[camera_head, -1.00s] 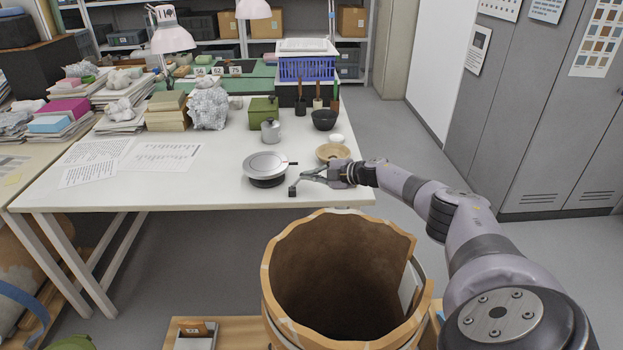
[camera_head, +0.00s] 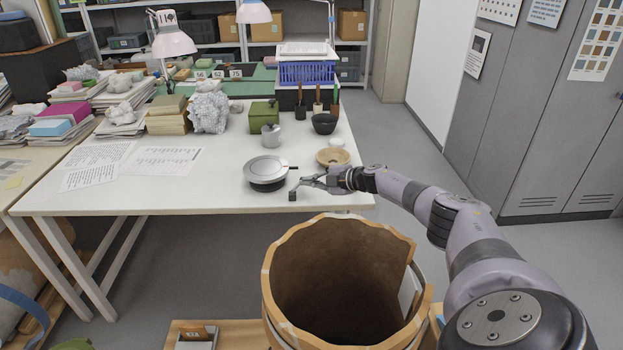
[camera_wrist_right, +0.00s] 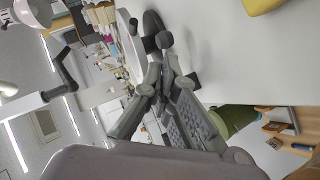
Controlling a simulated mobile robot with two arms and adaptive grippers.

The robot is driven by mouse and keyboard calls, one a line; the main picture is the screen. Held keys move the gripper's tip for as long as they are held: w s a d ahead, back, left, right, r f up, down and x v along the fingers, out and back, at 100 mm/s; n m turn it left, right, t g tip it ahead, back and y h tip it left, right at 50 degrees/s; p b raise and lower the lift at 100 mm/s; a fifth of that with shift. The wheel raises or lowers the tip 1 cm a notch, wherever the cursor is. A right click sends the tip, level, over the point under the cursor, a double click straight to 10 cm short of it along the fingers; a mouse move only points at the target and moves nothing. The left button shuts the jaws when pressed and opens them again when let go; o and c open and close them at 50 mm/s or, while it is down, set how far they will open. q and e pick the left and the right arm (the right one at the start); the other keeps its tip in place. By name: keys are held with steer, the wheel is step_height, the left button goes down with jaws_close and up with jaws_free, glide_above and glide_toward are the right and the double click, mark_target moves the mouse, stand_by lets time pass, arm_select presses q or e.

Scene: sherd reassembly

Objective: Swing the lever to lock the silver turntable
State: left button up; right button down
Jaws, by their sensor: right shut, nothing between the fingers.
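The silver turntable (camera_head: 266,171) stands near the front edge of the white table, a round pale plate on a dark base. Its short dark lever (camera_head: 293,168) sticks out on the right side. My right gripper (camera_head: 296,190) is shut and empty, just right of and in front of the turntable, with dark fingertips near the lever. My left gripper is out of view.
A wooden bowl (camera_head: 333,157), a dark bowl (camera_head: 324,124) and a metal canister (camera_head: 272,134) stand behind on the table (camera_head: 190,190). Printed sheets (camera_head: 160,160) lie to the left. A large open barrel-like vessel (camera_head: 275,262) stands in front of the table.

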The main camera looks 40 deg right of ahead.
steer(key=shift+s+a+p, duration=0.2)
steer(key=shift+a+p, duration=0.25)
steer(key=shift+p, duration=0.1)
steer(key=v, duration=1.2)
steer(key=shift+r, duration=0.15)
stand_by(0.5)
